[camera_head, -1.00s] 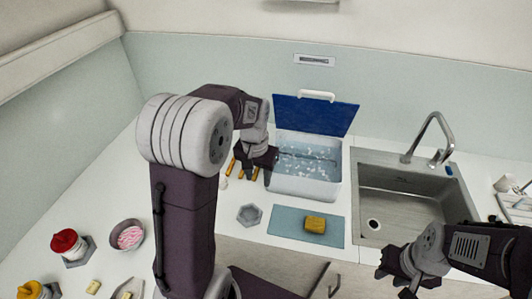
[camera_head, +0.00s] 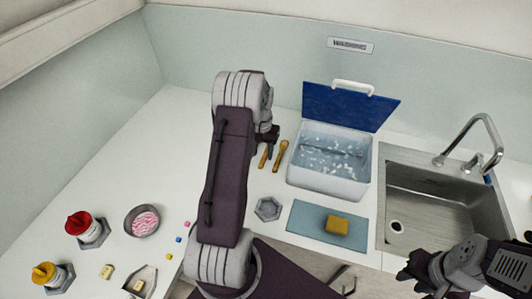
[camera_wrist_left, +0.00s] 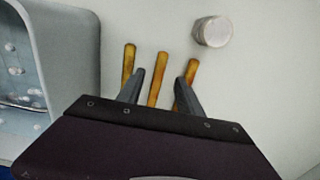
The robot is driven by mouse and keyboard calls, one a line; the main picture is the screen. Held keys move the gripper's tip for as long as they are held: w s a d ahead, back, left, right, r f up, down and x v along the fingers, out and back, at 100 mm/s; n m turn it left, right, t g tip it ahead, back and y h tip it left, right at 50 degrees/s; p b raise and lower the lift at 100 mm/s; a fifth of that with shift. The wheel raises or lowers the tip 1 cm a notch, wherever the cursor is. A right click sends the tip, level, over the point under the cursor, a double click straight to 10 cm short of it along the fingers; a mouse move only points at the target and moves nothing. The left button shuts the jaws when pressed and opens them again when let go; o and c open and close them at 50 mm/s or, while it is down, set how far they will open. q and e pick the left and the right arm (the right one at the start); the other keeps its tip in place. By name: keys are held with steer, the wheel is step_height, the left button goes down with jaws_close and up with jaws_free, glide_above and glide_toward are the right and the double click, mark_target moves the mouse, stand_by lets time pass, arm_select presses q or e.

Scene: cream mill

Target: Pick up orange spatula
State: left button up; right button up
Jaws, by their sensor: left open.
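Orange-brown handles lie on the white counter left of the water box. Two show in the head view, a left one (camera_head: 264,156) and a right one (camera_head: 280,154). The left wrist view shows three: left (camera_wrist_left: 129,62), middle (camera_wrist_left: 157,80) and right (camera_wrist_left: 191,70). I cannot tell which belongs to the orange spatula; their far ends are hidden behind my gripper. My left gripper (camera_head: 270,136) is open and empty above them. In the wrist view its fingers (camera_wrist_left: 160,88) appear on either side of the middle handle. My right gripper (camera_head: 412,284) is at lower right; its jaw state is unclear.
The water box (camera_head: 325,183) with its raised blue lid (camera_head: 345,107) stands close beside the handles. A hexagonal dish (camera_head: 268,209), a blue mat (camera_head: 305,219) with a yellow sponge (camera_head: 337,225), and a sink (camera_head: 440,205) are nearby. A pale cylinder (camera_wrist_left: 212,31) stands near the right handle.

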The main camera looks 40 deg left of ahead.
mark_target(263, 160)
arm_select(q)
step_height(263, 160, down, 3)
steer(key=shift+w+f, duration=0.1)
steer(key=shift+f, duration=0.1)
steer(key=shift+w+f, duration=0.1)
steer(key=shift+w, duration=0.05)
steer(key=shift+s, duration=0.2)
jaws_close()
steer(key=shift+w, duration=0.1)
